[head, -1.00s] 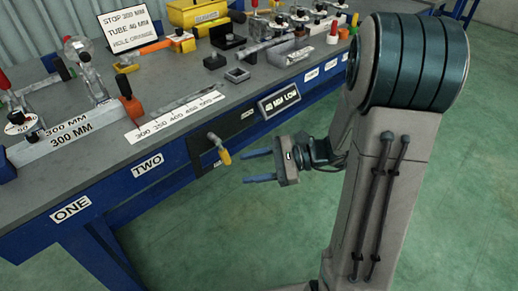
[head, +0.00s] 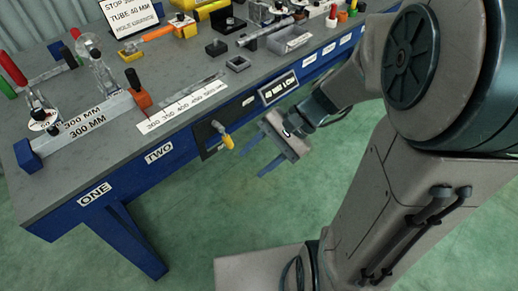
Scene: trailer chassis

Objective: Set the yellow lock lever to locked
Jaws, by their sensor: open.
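The yellow lock lever (head: 228,142) hangs from a shaft on a dark panel (head: 212,137) on the blue front edge of the bench, right of the TWO label. Its yellow grip points down and slightly right. My gripper (head: 257,159) is in front of the bench, to the right of the lever and a little lower. Its two blue fingers are apart with nothing between them. They point left and down and do not appear to touch the lever.
The grey bench top (head: 105,167) carries clamps, tubes, trays and a printed scale strip (head: 186,106). A display (head: 279,88) sits on the front edge right of the lever. Green floor (head: 190,220) lies open in front of the bench.

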